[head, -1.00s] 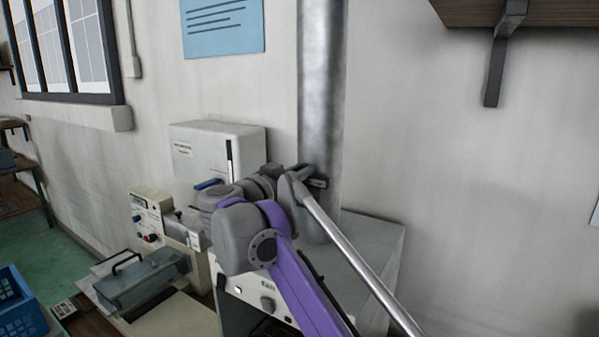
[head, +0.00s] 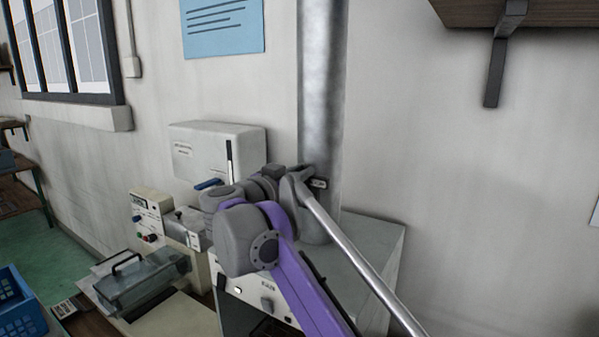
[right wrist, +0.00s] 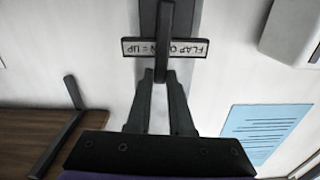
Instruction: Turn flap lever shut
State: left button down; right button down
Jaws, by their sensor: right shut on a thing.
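The flap lever is a dark bar (right wrist: 165,28) in the right wrist view. It lies along the grey metal duct and crosses a white label plate (right wrist: 190,48), which appears upside down there and reads roughly "FLAP OPEN = UP". My right gripper (right wrist: 160,76) is shut on the lever's end. In the head view, the duct (head: 322,80) stands upright against the wall, and part of the label plate (head: 319,183) shows beside my right arm. My arm hides the lever and the fingertips there. My left gripper is not in view.
A wall shelf (head: 530,12) with a dark bracket (head: 495,70) is at upper right. A white wall box (head: 220,150), a bench machine (head: 150,215) and a grey cabinet (head: 375,250) are close around my arm. The wall right of the duct is mostly clear.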

jog(key=shift+s+d+f+m, duration=0.1)
jog(key=shift+s+d+m, duration=0.15)
jog(key=shift+m, duration=0.35)
jog(key=shift+s+d+f+m, duration=0.15)
jog(key=shift+d+m, duration=0.2)
jog(key=shift+m, duration=0.25)
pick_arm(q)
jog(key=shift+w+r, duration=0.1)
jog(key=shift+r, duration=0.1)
pick_arm(e)
jog(key=shift+r, duration=0.1)
jog(key=c, duration=0.8)
grip_release()
jog(key=shift+s+a, duration=0.3)
jog(key=shift+s, duration=0.1)
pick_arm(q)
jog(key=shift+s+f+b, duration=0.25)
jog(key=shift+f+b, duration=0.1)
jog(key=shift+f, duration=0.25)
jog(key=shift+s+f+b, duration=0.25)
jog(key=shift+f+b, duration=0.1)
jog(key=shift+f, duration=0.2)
pick_arm(e)
jog(key=v, duration=0.9)
jog(key=shift+s+a, duration=0.2)
jog(key=shift+s, duration=0.15)
